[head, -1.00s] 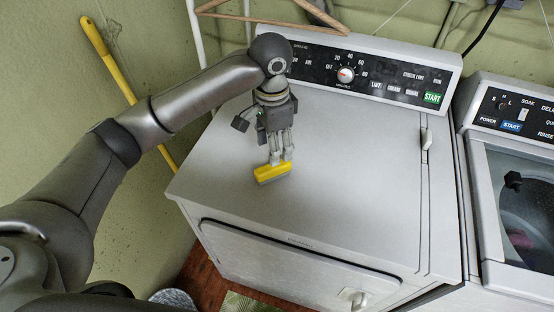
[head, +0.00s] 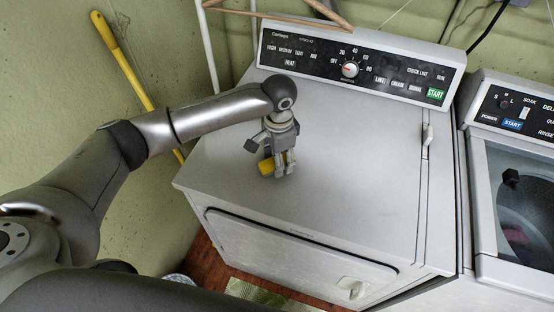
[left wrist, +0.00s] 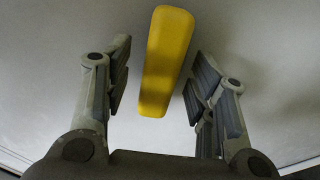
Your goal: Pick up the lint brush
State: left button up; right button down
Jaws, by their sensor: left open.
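The lint brush is yellow and lies on the dryer's white top. In the head view only part of the lint brush (head: 265,166) shows, at the left of the gripper fingers, which hide the rest. My left gripper (head: 279,172) is open and points down at the brush, close to the dryer top. In the left wrist view the yellow lint brush (left wrist: 167,60) lies lengthwise between the two spread fingers of my left gripper (left wrist: 161,80), with a gap on each side. My right gripper is in neither view.
The dryer (head: 350,170) has a raised control panel (head: 350,68) at its back, and its top is otherwise clear. A washer (head: 520,190) stands to the right. A yellow pole (head: 125,62) leans against the green wall at the left. A wooden hanger (head: 270,15) hangs above the panel.

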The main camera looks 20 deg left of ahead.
pick_arm(q)
jog(key=shift+f, duration=0.15)
grip_shut()
dwell(0.4)
jog(key=shift+w+r+b, duration=0.1)
jog(key=shift+r+b, duration=0.3)
jog(key=shift+r, duration=0.15)
jog(key=shift+s+r+b, duration=0.2)
jog(key=shift+r+b, duration=0.3)
jog(key=shift+r, duration=0.65)
jog(key=s+d+r+b, duration=0.1)
jog(key=s+d+r, duration=0.2)
jog(key=s+r, duration=0.6)
jog(key=s, duration=0.4)
jog(key=shift+s+r+b, duration=0.25)
jog(key=shift+r+b, duration=0.05)
jog(key=shift+r, duration=0.05)
